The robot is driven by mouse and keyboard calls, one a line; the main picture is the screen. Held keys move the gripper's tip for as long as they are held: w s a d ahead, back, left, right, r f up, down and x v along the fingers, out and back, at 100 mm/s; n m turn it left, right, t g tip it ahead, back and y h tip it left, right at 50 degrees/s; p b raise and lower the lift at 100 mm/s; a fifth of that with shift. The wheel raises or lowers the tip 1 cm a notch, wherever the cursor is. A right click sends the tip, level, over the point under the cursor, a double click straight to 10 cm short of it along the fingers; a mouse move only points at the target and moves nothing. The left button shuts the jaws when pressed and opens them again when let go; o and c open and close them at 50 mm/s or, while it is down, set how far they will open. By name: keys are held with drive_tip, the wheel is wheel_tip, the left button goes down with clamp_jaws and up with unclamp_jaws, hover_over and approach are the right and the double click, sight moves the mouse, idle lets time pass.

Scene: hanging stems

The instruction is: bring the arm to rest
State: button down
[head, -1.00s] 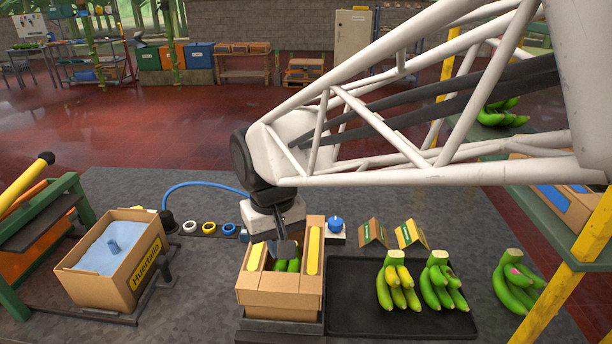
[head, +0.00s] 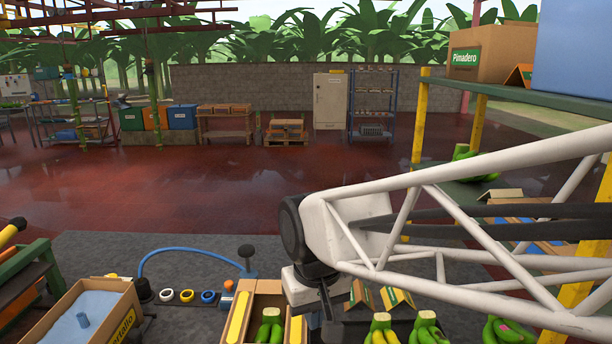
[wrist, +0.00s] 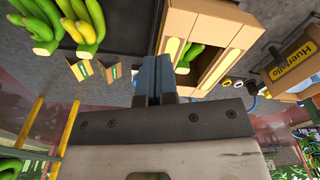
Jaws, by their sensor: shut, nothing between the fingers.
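My gripper (head: 327,322) hangs from my white truss arm at the lower middle of the head view, just right of the cardboard box (head: 279,288). In the wrist view my gripper (wrist: 152,62) shows its two dark fingers pressed together with nothing between them. The open box (wrist: 230,37) also shows there, beside the fingertips. Green bananas (head: 269,328) lie inside the box, between its yellow strips. The lower parts of my gripper and box are cut off in the head view.
Several banana bunches (head: 428,330) stand right of my gripper, near two small cardboard tents (head: 397,298). A box with blue lining (head: 82,320) is at lower left. A green shelf (head: 550,100) with yellow posts rises on the right, close to my arm.

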drive_tip(key=s+d+m+t, duration=0.1)
drive_tip(key=s+d, duration=0.3)
drive_tip(key=d, duration=0.4)
drive_tip(key=s+d+m, duration=0.3)
drive_tip(key=s+d, duration=0.2)
drive_tip(key=d, duration=0.4)
drive_tip(key=shift+f+t, duration=0.3)
drive_tip(key=shift+t, duration=0.1)
drive_tip(key=shift+w+d, duration=0.1)
idle(1.0)
